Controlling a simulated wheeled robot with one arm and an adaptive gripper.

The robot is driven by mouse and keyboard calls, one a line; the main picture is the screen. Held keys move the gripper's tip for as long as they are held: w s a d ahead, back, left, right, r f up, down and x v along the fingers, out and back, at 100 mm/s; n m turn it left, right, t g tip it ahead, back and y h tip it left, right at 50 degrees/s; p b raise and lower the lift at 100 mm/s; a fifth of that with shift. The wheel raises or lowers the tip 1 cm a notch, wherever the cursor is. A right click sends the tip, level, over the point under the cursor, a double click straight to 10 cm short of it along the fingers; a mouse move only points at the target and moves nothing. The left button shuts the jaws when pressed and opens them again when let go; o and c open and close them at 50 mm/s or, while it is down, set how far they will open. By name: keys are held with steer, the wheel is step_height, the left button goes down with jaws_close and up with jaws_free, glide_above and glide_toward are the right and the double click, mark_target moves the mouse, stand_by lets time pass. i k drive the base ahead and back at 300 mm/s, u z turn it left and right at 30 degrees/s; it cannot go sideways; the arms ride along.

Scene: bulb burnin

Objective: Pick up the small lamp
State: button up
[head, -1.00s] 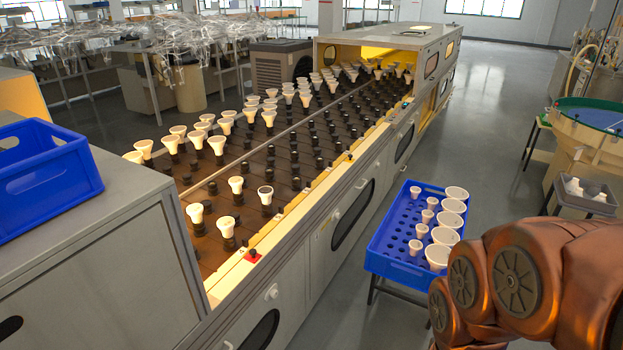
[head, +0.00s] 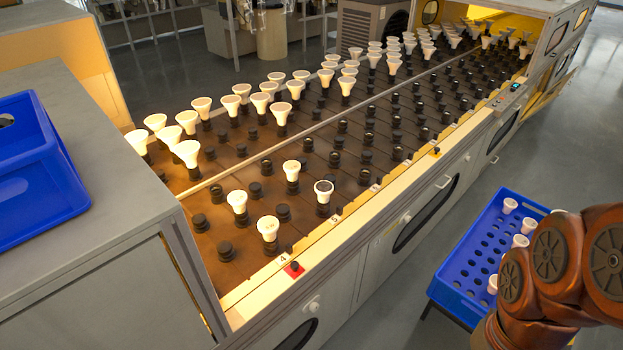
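Small white lamps stand in the blue perforated crate (head: 467,262) at the lower right, including one near its far end (head: 510,205) and one near my arm (head: 492,284). More lamps sit upright in black sockets on the brown bed of the burn-in machine. Near the front are a lit lamp (head: 268,228), another lit lamp (head: 237,201), a third lit lamp (head: 291,169) and a lamp with a dark face (head: 323,187). My arm's copper-coloured links cover the crate's right part. My gripper is out of view.
The machine's pale front rail (head: 350,205) carries a red-based button (head: 294,268). Many sockets are empty. An empty-looking blue bin (head: 40,190) sits on the grey cabinet at left. Grey floor (head: 415,255) is clear between machine and crate.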

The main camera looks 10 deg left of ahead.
mark_target(323, 189)
steer(key=u, duration=0.65)
steer(key=i, duration=0.7)
steer(key=u, duration=1.05)
steer(key=i, duration=0.25)
steer(key=u, duration=0.2)
